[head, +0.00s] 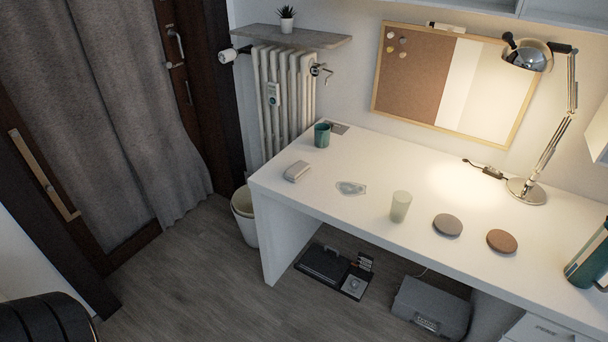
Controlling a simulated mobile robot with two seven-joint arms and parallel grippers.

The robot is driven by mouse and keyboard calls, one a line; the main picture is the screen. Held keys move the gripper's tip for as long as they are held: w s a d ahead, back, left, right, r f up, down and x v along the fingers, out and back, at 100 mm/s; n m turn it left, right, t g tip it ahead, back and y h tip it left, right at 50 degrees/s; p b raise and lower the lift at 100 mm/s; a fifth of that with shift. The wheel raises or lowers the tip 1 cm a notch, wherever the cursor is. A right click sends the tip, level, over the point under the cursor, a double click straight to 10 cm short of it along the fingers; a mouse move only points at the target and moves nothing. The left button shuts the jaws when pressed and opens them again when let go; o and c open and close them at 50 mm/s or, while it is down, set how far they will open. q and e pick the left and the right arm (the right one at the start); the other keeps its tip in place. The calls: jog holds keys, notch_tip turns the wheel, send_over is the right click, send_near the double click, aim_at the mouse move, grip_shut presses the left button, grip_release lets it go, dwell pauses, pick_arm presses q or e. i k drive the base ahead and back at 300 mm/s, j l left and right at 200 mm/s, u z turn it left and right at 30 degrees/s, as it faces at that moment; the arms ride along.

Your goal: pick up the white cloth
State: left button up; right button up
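No plainly spread white cloth shows on the white desk (370,160). A small pale block-shaped thing (297,171) lies near the desk's left end; it may be a folded cloth, but it is too small to tell. A flat, pale, partly clear thing (351,188) lies to its right, and I cannot tell what it is. Neither of my grippers is in view.
A green cup (322,135) stands behind the pale block. A frosted tumbler (400,207), a grey disc (447,225), a brown disc (501,241), a lamp (526,190) and a green bottle (588,262) stand further right. The desk's front left is clear.

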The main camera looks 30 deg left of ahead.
aim_at(294, 174)
jog(key=i+j+z, duration=0.1)
jog(key=j, duration=0.35)
jog(key=i+j, duration=0.15)
jog(key=j, duration=0.25)
jog(key=i+j+z, duration=0.15)
jog(key=j, duration=0.75)
jog(key=i+z, duration=0.05)
